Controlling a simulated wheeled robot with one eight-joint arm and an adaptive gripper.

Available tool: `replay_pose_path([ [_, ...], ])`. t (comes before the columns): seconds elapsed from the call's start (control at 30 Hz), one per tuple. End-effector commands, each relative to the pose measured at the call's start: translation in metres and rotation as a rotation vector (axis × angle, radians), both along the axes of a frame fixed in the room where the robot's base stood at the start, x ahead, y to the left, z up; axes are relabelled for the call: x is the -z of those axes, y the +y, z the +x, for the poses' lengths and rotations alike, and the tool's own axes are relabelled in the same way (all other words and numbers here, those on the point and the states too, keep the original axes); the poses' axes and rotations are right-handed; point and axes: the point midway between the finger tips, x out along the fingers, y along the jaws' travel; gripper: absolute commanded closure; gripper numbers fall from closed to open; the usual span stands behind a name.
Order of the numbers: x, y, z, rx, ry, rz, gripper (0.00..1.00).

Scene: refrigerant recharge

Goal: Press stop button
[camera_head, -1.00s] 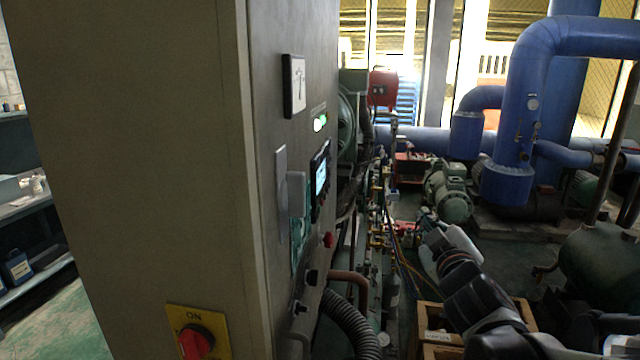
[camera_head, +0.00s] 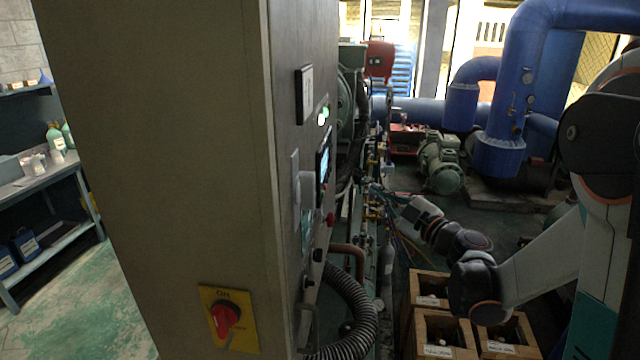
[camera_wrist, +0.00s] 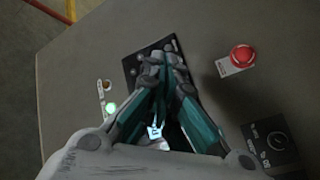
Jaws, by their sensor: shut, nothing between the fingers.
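A red mushroom-shaped button (camera_head: 330,219) sits on the side panel of the grey cabinet (camera_head: 165,170). The red button shows clearly at the upper right of the wrist view (camera_wrist: 242,55), beside a pale label. No stop wording is readable. My gripper (camera_head: 365,184) is out in front of the panel, with its fingers shut and empty. In the wrist view its fingertips (camera_wrist: 163,54) appear over a dark keypad-like unit (camera_wrist: 140,65), left of the red button. Contact with the panel cannot be told. The fingers hide part of the dark unit.
A green light (camera_head: 323,117) glows high on the panel, above a lit display (camera_head: 323,165). A red rotary switch (camera_head: 226,318) on a yellow plate faces the front. A corrugated hose (camera_head: 354,305) and wooden crates (camera_head: 430,288) stand low near my arm.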

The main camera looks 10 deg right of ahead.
Motion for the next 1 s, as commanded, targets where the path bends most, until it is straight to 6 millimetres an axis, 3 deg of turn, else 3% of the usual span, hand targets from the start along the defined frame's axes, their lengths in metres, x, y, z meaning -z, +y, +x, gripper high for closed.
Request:
replay_pose_path([
  [0.53,0.002,0.007,0.002,-0.009,0.005,-0.002,1.00],
  [1.0,0.001,0.062,0.020,-0.010,0.004,-0.001,1.00],
])
